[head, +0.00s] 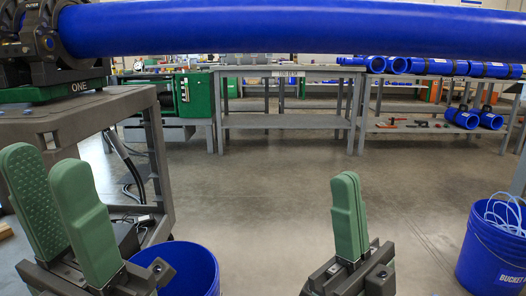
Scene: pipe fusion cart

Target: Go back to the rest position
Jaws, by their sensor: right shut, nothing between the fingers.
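My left gripper (48,178) is at the lower left, its two green padded fingers pointing up and apart, with nothing between them. My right gripper (347,190) is at the lower middle, its green fingers pointing up and pressed together, holding nothing. Both grippers are below the long blue pipe (290,28) in the picture and apart from it. The pipe runs across the top of the view from the black fusion machine (45,40) at the upper left.
The machine sits on a grey cart (85,122) at the left. A blue bucket (190,265) stands behind my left gripper, partly hidden. Another blue bucket (492,250) with light tubing is at the right edge. Grey workbenches (290,121) line the back. The middle floor is clear.

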